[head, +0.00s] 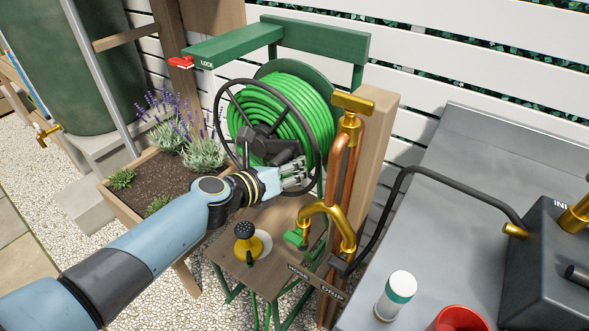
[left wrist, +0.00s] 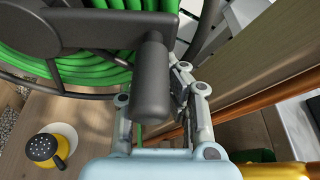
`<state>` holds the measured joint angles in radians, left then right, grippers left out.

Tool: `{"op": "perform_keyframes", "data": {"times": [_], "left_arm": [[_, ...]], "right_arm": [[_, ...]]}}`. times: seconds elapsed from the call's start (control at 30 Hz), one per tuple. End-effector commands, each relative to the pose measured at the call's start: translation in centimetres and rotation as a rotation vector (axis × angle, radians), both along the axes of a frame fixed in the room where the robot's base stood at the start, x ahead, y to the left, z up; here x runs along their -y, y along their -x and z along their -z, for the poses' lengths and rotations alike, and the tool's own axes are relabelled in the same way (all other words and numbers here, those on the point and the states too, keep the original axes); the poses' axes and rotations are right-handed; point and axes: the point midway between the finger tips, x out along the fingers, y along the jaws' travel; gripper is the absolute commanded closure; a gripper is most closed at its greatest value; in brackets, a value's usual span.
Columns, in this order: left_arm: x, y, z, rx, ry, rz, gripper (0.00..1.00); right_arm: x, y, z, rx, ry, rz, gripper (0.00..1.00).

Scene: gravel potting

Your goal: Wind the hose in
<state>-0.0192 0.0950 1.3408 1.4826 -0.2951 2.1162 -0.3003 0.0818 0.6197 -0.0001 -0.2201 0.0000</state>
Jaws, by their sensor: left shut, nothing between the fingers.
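The green hose (head: 297,112) lies in many turns on the reel, which hangs in a green frame (head: 318,38). A dark hand wheel (head: 222,105) is on the reel's front, with a dark grey crank handle (head: 287,151) at its lower right. My left gripper (head: 300,174) is right at the handle and is shut, with nothing held. In the left wrist view the handle (left wrist: 151,85) stands across the fingers and hides part of them. A red lever (head: 180,63) sits by the LOCK label on the frame's left end. My right gripper is not in view.
A brass tap (head: 322,210) on copper pipes stands close right of my gripper, with a green fitting (head: 296,238) at its spout. A yellow, black-topped sprinkler (head: 246,240) stands on the wooden stool below. A lavender planter (head: 160,190) is left; a grey bench (head: 470,170) is right.

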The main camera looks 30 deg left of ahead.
Motion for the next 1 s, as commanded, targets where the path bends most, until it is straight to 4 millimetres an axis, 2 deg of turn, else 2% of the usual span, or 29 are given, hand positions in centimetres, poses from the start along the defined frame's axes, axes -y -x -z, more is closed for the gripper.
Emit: {"op": "perform_keyframes", "data": {"times": [0.03, 0.2, 0.67, 1.0], "left_arm": [[-0.2, -0.1, -1.0, -0.005, 0.040, -0.001, 1.00], [-0.6, -0.1, -2.8, -0.028, 0.199, 0.000, 1.00], [-3.1, -0.5, -7.2, -0.086, 0.613, 0.000, 1.00], [-4.8, -0.7, -8.8, -0.085, 0.614, -0.001, 1.00]], "right_arm": [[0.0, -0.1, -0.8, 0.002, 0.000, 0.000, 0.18], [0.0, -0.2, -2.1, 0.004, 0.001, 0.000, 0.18], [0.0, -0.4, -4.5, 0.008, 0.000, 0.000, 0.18], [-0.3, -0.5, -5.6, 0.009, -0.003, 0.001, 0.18]]}}
